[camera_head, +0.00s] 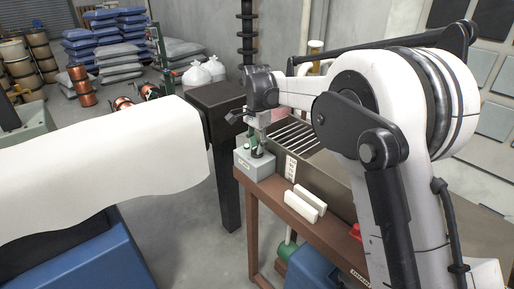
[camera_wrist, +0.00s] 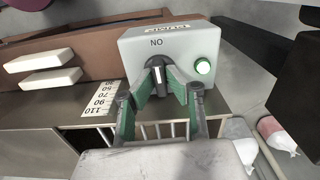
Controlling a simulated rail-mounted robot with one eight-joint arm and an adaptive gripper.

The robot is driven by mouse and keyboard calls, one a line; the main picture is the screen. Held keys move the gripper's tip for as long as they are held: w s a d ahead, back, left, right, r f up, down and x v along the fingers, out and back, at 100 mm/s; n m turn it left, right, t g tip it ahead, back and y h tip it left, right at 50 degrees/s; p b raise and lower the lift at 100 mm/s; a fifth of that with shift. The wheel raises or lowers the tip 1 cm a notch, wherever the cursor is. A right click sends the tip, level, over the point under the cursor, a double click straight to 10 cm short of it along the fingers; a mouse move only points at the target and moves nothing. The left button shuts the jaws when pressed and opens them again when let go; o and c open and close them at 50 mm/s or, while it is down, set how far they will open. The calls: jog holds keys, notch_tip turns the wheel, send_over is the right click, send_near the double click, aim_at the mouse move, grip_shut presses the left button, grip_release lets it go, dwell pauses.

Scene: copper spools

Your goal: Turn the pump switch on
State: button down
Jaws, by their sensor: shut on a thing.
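The pump switch is a grey box (camera_head: 254,164) on the near left end of the brown bench in the head view. It fills the upper middle of the wrist view (camera_wrist: 190,45), where its lettering appears upside down. Its black rotary knob (camera_wrist: 158,88) carries a pale mark below the ON lettering. A round light (camera_wrist: 203,67), pale with a green rim, sits beside it. My gripper (camera_wrist: 158,72) has its green-sided fingers closed on the knob from both sides. In the head view my gripper (camera_head: 258,148) is over the box and hides most of the knob.
Two white blocks (camera_head: 305,203) lie on the brown bench (camera_head: 262,190) beside the box. A slatted trough (camera_head: 297,135) is behind them, with a numbered scale (camera_wrist: 103,98) near the box. A dark post (camera_head: 226,170) stands close on the left, by a white sheet (camera_head: 100,165).

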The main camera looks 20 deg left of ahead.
jog(key=shift+m, duration=0.4)
jog(key=c, duration=1.8)
grip_release()
jog(key=shift+o, duration=0.2)
notch_tip(320, 180, up, 12)
